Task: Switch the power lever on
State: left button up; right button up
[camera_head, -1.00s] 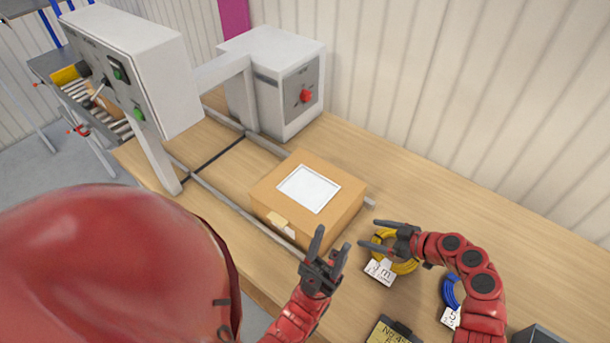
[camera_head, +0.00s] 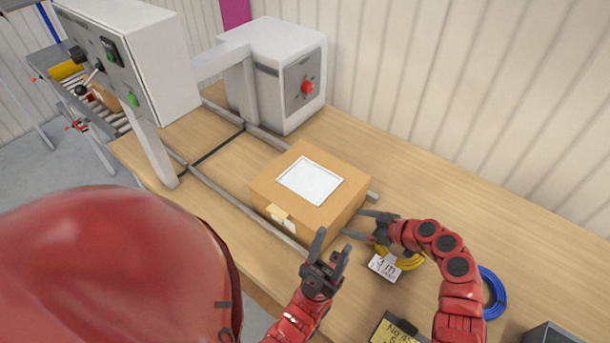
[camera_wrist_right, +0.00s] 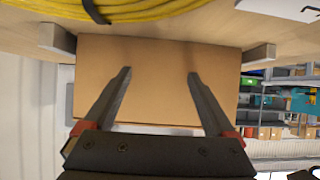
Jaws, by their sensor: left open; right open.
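A grey control panel (camera_head: 160,60) stands on a post at the left of the head view. A lever with a dark ball end (camera_head: 82,90) projects from its face, pointing down and left. A grey box with a red knob (camera_head: 307,87) stands behind it. My left gripper (camera_head: 334,247) is open and empty, fingers up, in front of the cardboard box. My right gripper (camera_head: 355,222) is open beside the box's right side, its fingers pointing left. In the right wrist view, the open fingers (camera_wrist_right: 159,74) are in front of the cardboard face; contact is unclear.
The cardboard box (camera_head: 335,208) with a white label lies across the rails on the wooden table. A yellow cable coil (camera_head: 408,261) with a tag and a blue coil (camera_head: 497,295) lie right of it. A roller conveyor (camera_head: 108,117) is at the far left. Bare table lies behind the box.

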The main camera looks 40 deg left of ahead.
aim_at(81, 90)
jog(key=j, duration=2.15)
jog(key=k, duration=1.3)
